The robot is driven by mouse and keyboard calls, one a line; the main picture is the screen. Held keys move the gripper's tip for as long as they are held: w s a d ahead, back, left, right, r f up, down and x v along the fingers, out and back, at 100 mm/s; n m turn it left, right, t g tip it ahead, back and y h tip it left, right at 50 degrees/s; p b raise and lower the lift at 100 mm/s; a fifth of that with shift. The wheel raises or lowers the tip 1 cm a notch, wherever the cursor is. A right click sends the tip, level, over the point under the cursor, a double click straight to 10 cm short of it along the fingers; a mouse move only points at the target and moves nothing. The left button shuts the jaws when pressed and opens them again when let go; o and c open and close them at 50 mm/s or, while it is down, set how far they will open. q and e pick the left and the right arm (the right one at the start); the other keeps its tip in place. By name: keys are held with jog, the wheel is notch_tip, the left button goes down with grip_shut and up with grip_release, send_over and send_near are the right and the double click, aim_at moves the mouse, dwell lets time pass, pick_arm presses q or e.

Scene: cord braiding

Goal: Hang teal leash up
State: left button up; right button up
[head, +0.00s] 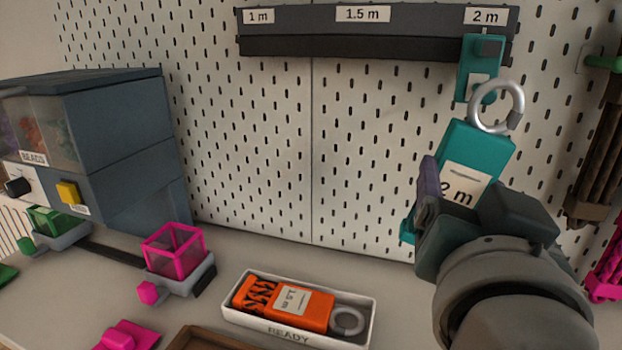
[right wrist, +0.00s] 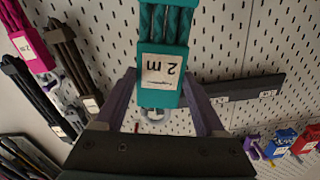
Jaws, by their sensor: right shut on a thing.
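The teal leash (head: 483,138) has a "2 m" label and a metal ring (head: 519,120) at its top. My right gripper (head: 452,198) is shut on it and holds it up, tilted, in front of the pegboard. In the right wrist view the leash (right wrist: 183,35) sits between the two purple fingers of the gripper (right wrist: 160,100). A teal piece (head: 467,70) hangs from the dark rail (head: 350,46) under the "2 m" sign (head: 484,17). The ring overlaps its lower end in the picture; I cannot tell whether they touch. My left gripper is out of view.
A white "READY" tray (head: 262,327) holds an orange "1.5 m" leash (head: 312,321). A bead dispenser (head: 120,125) stands at left, with a pink open box (head: 174,251) near it. Brown braided cords (head: 598,150) hang at the right edge. The middle pegboard (head: 270,150) is clear.

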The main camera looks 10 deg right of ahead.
jog(key=shift+w+d+r, duration=0.1)
jog(key=shift+w+d, duration=0.15)
jog(key=shift+w, duration=0.1)
jog(key=shift+w+d, duration=0.15)
jog(key=shift+w, duration=0.1)
jog(key=shift+b+x, duration=0.85)
jog(key=shift+x, duration=0.45)
jog(key=shift+b+x, duration=0.3)
jog(key=shift+x, duration=0.5)
jog(key=o, duration=1)
jog(key=c, duration=1)
jog(key=shift+o, duration=0.2)
